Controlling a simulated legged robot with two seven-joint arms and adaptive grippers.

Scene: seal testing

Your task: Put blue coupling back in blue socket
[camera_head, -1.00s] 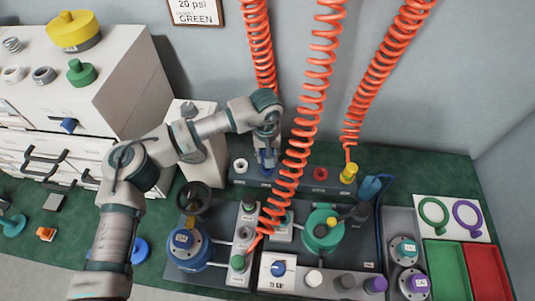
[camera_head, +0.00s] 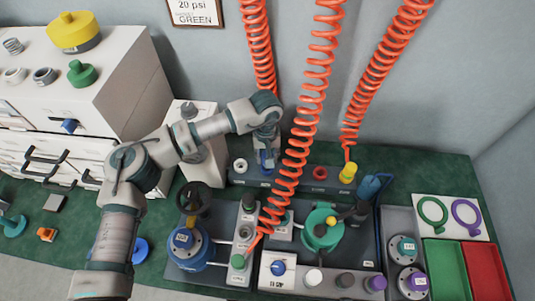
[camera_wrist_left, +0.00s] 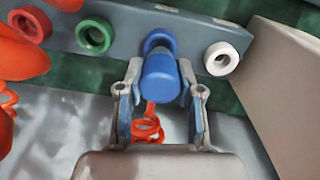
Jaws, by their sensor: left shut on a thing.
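My left gripper (camera_head: 266,154) is at the rail behind the work table. It is shut on the blue coupling (camera_wrist_left: 160,82), which shows between its two fingers in the left wrist view. The coupling points at the blue socket (camera_wrist_left: 159,37) on the grey rail and overlaps it in that view. I cannot tell whether the coupling touches the socket or is seated in it. In the head view the gripper and a small blue patch hide most of this spot. My right gripper is not in view.
The grey rail (camera_head: 302,178) also bears a white socket (camera_head: 241,166), a red socket (camera_head: 320,173) and a green socket (camera_wrist_left: 95,35). A yellow coupling (camera_head: 348,172) is on its right end. An orange coiled hose (camera_head: 295,140) hangs just right of my gripper.

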